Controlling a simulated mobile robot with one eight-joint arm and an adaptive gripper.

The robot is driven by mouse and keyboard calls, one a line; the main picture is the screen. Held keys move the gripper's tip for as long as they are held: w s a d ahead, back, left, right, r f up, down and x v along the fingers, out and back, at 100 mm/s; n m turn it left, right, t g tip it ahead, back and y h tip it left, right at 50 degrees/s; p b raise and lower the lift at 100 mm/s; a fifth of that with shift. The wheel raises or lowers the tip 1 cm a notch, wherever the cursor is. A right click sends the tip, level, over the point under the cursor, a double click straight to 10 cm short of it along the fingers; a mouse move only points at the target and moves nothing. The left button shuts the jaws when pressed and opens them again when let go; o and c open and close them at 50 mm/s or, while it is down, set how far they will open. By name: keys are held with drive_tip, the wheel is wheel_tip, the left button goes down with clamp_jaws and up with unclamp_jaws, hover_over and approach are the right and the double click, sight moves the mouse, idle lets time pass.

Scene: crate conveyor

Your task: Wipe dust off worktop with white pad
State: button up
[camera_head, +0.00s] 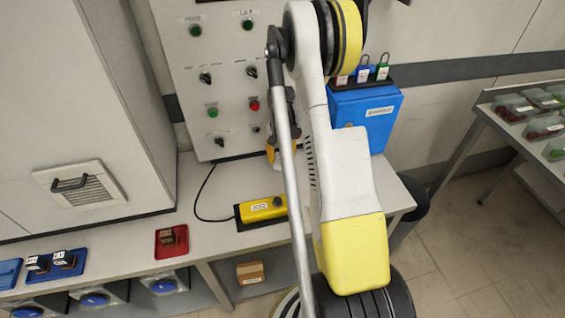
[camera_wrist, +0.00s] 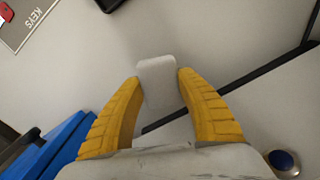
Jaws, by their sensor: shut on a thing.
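My gripper (camera_wrist: 157,82) is shut on the white pad (camera_wrist: 157,72), a pale block with rounded corners held between the two yellow fingertips in the wrist view. In the head view, my gripper (camera_head: 271,152) shows partly behind my arm, over the back of the worktop in front of the control panel. The pad is mostly hidden there. The worktop (camera_head: 200,195) is a pale grey surface running from left to centre. No dust can be made out on it. I cannot tell whether the pad touches the worktop.
A yellow pushbutton box (camera_head: 262,209) with a black cable lies on the worktop. A red tray (camera_head: 160,252) sits to its left. The control panel (camera_head: 225,90) stands behind, with a blue box (camera_head: 366,112) to its right. Bare worktop lies left of the yellow box.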

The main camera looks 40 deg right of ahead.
drive_tip(key=shift+r+p, duration=1.05)
drive_tip(key=shift+r, duration=1.2)
